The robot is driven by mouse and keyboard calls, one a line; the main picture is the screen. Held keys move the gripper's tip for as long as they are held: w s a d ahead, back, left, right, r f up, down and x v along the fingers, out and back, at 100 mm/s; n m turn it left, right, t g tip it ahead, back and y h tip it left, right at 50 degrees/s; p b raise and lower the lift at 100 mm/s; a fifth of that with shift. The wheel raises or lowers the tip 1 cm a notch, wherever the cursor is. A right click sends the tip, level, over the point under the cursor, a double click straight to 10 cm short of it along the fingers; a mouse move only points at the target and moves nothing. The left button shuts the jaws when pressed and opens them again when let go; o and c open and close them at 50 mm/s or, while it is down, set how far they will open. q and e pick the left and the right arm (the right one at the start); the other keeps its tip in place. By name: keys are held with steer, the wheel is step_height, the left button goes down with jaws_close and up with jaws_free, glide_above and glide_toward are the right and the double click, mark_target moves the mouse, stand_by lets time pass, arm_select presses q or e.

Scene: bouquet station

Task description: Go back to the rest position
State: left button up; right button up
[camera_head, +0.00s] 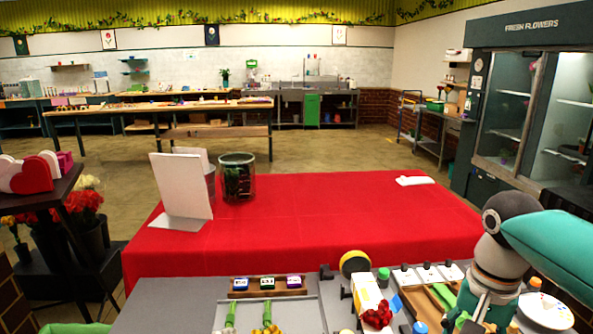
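My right arm comes in from the right edge, with a teal link and a dark wrist. My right gripper (474,322) hangs at the bottom edge over the right part of the grey work bench, partly cut off. Its fingertips are not clear, so I cannot tell if it is open or shut. My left gripper is not in view. Green stems with yellow flowers (266,329) lie on the bench at the bottom middle. Red flowers or berries (378,315) lie beside a white and yellow box (366,294).
A wooden holder (267,287) sits on the near bench. Flower buckets (92,238) stand left; a flower cooler (520,100) stands right.

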steer(key=s+a+f+n+g+y+p, duration=0.1)
steer(key=s+a+f+g, duration=0.15)
steer(key=f, duration=0.85)
steer(key=s+a+f+g+p, duration=0.1)
steer(key=s+f+g, duration=0.25)
steer(key=f, duration=0.85)
steer(key=s+a+f+n+t+y, duration=0.1)
steer(key=s+a+f+n+y, duration=0.1)
steer(key=s+a+f, duration=0.6)
steer(key=s+a+f+n+t+y, duration=0.1)
steer(key=s+a+f+t, duration=0.1)
steer(key=s+a+f, duration=0.5)
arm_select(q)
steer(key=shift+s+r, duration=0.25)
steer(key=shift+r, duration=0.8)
arm_select(e)
steer(key=w+d+f+n+t, duration=0.2)
steer(key=w+d+f+t, duration=0.1)
steer(key=w, duration=0.3)
steer(key=shift+w+d+t, duration=0.3)
steer(key=shift+w+d, duration=0.05)
steer(key=shift+f, duration=0.1)
